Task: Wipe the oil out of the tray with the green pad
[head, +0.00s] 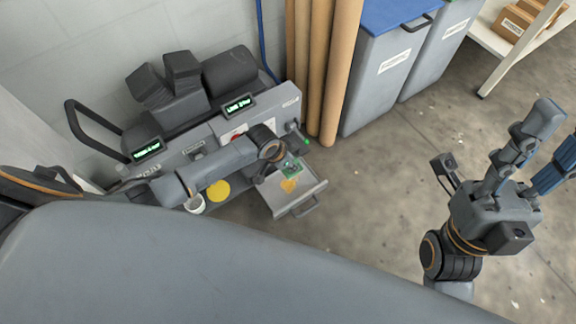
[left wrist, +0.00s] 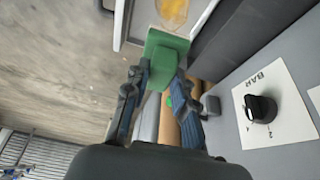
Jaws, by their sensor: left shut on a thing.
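The green pad (left wrist: 168,50) is between the fingertips of my left gripper (left wrist: 160,82), which is shut on it. In the head view the pad (head: 292,168) shows at the inner end of the pulled-out tray (head: 312,190), partly hidden by my left gripper (head: 277,170). A yellow-orange patch of oil (head: 289,185) lies on the tray floor just in front of the pad. The oil (left wrist: 173,12) also shows at the top of the left wrist view, beyond the pad. I cannot tell whether the pad touches the tray floor. My right gripper (head: 557,135) is open and empty, over bare floor.
The grey press (head: 185,150) stands behind the tray, with lit displays. A white cup (head: 195,204) and a yellow disc (head: 218,190) are left of the tray. Brown rolls (head: 322,70) and a blue-lidded bin (head: 385,75) stand behind. Floor right of the tray is clear.

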